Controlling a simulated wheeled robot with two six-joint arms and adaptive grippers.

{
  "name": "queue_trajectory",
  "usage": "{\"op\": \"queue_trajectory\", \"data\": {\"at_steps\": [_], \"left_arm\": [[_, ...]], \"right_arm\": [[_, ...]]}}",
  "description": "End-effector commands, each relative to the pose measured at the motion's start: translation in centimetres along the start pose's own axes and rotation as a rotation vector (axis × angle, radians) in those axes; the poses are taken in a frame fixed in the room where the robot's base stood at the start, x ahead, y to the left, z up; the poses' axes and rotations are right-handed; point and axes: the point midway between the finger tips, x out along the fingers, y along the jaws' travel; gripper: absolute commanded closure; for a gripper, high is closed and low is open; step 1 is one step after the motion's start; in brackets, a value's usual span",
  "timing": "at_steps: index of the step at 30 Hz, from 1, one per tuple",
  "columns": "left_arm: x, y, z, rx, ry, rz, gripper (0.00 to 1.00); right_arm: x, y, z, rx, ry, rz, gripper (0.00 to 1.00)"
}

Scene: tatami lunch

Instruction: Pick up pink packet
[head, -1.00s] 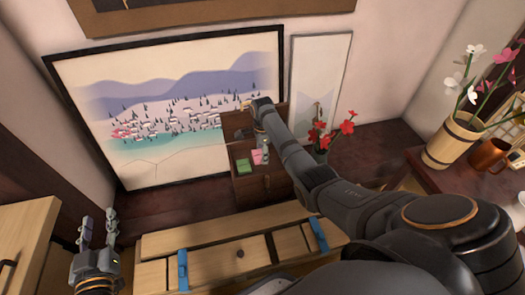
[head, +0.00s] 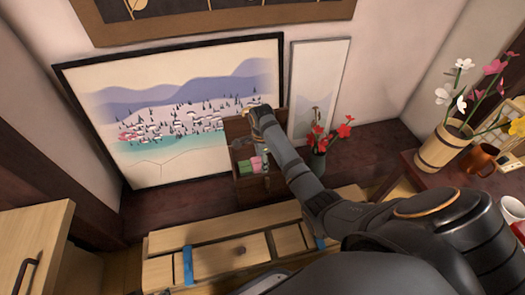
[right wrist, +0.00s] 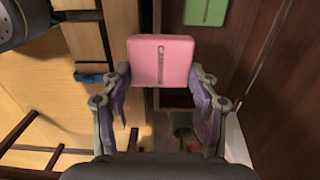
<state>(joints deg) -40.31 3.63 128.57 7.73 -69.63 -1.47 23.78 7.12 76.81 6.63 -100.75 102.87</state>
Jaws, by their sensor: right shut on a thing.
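The pink packet (right wrist: 160,62) is a soft square with dark lettering. In the right wrist view it sits between the two fingertips of my right gripper (right wrist: 162,78), which is shut on it. In the head view the pink packet (head: 257,163) shows small beside the green packet, at the small dark wooden cabinet (head: 250,190). My right gripper (head: 265,160) reaches down there, partly hidden by its own arm. My left gripper is not in view.
A green packet (head: 244,167) lies left of the pink one; it also shows in the right wrist view (right wrist: 205,10). A pot with red flowers (head: 317,165) stands close on the right. A light wooden chest (head: 215,228) with blue strips is in front.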

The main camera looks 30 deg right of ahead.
Motion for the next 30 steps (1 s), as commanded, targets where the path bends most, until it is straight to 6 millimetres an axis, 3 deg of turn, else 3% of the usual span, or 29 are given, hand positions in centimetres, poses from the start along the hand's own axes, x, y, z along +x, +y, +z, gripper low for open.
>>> {"op": "queue_trajectory", "data": {"at_steps": [1,3,10,30], "left_arm": [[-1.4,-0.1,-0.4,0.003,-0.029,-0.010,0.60],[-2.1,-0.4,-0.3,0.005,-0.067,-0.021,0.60],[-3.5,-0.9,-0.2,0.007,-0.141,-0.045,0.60],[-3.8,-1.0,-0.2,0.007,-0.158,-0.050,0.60]], "right_arm": [[-1.2,1.1,0.4,-0.001,-0.002,0.000,0.61],[-1.6,2.3,0.8,-0.002,-0.002,-0.001,0.61],[-2.5,4.8,1.6,0.000,-0.001,-0.001,0.61],[-2.8,5.3,1.7,0.000,0.000,-0.002,0.61]]}}
